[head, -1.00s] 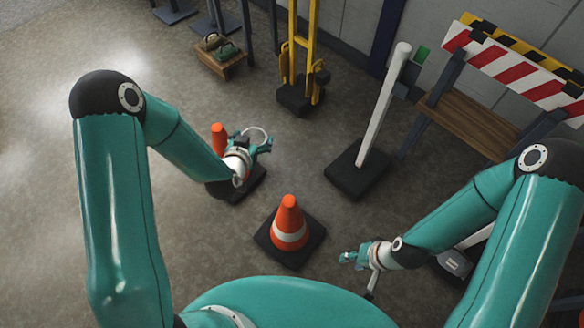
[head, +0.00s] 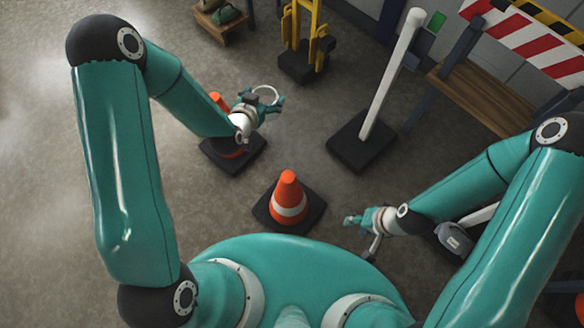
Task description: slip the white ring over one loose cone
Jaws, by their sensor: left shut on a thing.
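The white ring (head: 267,90) is in my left gripper (head: 268,104), whose fingers are shut on it. The gripper holds it up and to the right of the far cone's orange top. The far cone (head: 219,103) is orange on a black base and partly hidden by my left forearm. A near orange cone with a white band (head: 289,200) stands upright on a black base, lower in the picture than the ring and clear of it. My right gripper (head: 352,220) is right of the near cone, apart from it; its finger opening is too small to judge.
A white post (head: 392,75) on a black base stands behind and to the right. A yellow hand truck (head: 303,50), a low wooden stand (head: 225,32) and a striped barrier (head: 530,45) are at the back. Floor between the two cones is clear.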

